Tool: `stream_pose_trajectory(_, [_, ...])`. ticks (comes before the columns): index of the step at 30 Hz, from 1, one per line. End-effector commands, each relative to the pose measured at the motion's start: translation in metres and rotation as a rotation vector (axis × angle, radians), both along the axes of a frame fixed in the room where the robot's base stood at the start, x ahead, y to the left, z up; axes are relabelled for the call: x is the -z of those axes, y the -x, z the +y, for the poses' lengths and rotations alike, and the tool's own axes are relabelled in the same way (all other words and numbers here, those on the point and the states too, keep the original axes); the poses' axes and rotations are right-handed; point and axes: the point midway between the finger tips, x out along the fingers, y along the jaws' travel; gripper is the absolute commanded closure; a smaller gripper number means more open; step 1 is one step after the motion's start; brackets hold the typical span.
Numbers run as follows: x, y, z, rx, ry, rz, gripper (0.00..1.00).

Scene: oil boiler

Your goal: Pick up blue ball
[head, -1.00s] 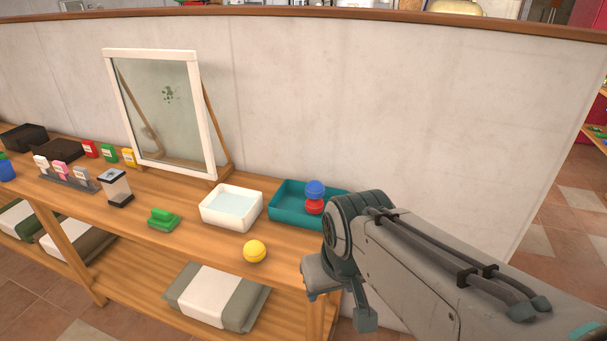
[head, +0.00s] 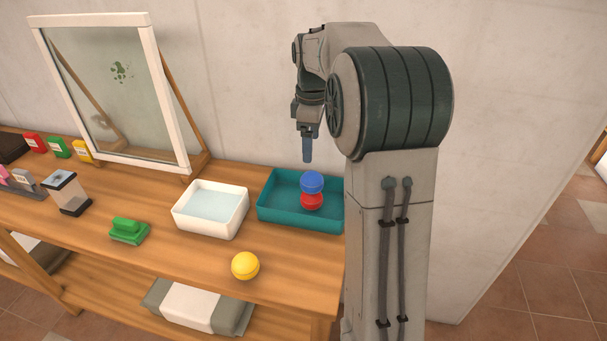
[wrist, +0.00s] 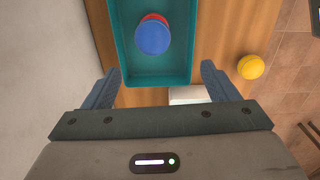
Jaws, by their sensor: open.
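The blue ball (head: 312,182) rests on top of a red ball (head: 311,201) in the teal tray (head: 275,212) on the wooden bench. In the wrist view the blue ball (wrist: 153,37) covers most of the red ball (wrist: 154,17). My gripper (head: 307,158) points down above the back of the tray, above and apart from the blue ball. In the wrist view my gripper (wrist: 157,90) has its two fingers wide apart with nothing between them, and the blue ball shows ahead of them.
A yellow ball (head: 245,266) sits near the bench's front edge. A white basin of water (head: 209,209) stands left of the tray, with a green scrubber (head: 127,231) beyond it. A framed glass pane (head: 153,95) stands at the back left. The wall is close behind the tray.

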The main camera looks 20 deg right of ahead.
Motion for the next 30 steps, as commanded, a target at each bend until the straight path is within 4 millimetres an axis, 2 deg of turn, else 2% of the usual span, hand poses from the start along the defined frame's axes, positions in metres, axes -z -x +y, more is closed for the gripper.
stream_pose_trajectory(5, [0.010, -0.009, -0.007, -0.041, -0.003, 0.012, 0.19])
stream_pose_trajectory(8, [0.024, -0.009, -0.007, -0.045, -0.004, 0.015, 0.19])
stream_pose_trajectory(15, [0.071, -0.008, -0.007, -0.044, -0.004, 0.015, 0.19])
stream_pose_trajectory(18, [0.084, -0.009, -0.007, -0.044, -0.004, 0.013, 0.19])
stream_pose_trajectory(25, [0.100, -0.008, -0.007, -0.043, -0.004, 0.013, 0.19])
stream_pose_trajectory(30, [0.126, -0.008, -0.009, -0.043, -0.004, 0.014, 0.19])
